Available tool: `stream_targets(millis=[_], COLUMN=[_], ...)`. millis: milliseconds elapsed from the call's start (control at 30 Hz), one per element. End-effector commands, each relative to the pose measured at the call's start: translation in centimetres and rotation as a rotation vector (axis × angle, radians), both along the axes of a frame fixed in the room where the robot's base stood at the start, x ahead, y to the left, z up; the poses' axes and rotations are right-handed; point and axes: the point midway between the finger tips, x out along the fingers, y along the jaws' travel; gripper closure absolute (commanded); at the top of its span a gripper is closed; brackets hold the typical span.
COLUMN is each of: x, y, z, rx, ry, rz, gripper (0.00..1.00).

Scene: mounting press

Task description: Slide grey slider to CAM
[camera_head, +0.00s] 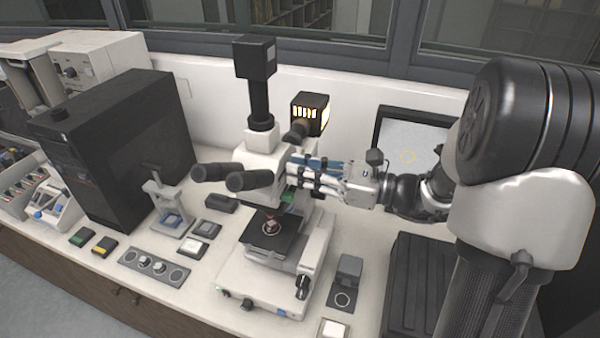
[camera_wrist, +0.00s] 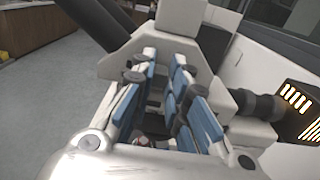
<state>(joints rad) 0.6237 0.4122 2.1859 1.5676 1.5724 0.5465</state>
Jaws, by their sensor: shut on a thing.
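A white microscope (camera_head: 262,180) with black eyepieces stands in the middle of the bench, with a camera (camera_head: 255,57) on its upright tube. My gripper (camera_head: 296,172) reaches in from the right to the side of the microscope head. Its blue-padded fingers also show in the wrist view (camera_wrist: 163,70), pointing at the white head (camera_wrist: 180,17). The fingers are shut on the small grey slider at the head, which they mostly hide. I cannot read a CAM mark or tell how far the slider is pushed in.
A lit lamp housing (camera_head: 310,112) stands just behind my gripper. The black stage (camera_head: 270,232) lies below it. A black computer tower (camera_head: 120,150) and a small white press (camera_head: 168,205) stand to the left. A monitor (camera_head: 410,140) is behind my wrist.

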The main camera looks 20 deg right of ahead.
Motion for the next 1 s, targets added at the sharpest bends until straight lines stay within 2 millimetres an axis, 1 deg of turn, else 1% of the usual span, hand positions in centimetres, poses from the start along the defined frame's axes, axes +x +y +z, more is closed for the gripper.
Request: stream_targets(millis=[33, 233, 267, 533, 867, 1000], x=[0.3, 0.3, 0.3, 0.3, 0.2, -0.5], y=[-0.3, -0.4, -0.4, -0.3, -0.3, -1.4], z=[0.1, 0.1, 0.1, 0.1, 0.0, 0.1], rx=[-0.002, -0.003, -0.003, -0.002, -0.002, -0.002], ry=[-0.003, -0.005, -0.005, -0.005, -0.003, -0.004], rz=[-0.011, -0.013, -0.014, -0.012, -0.009, -0.012], gripper=[1.00, 1.00, 0.83, 0.65, 0.65, 0.65])
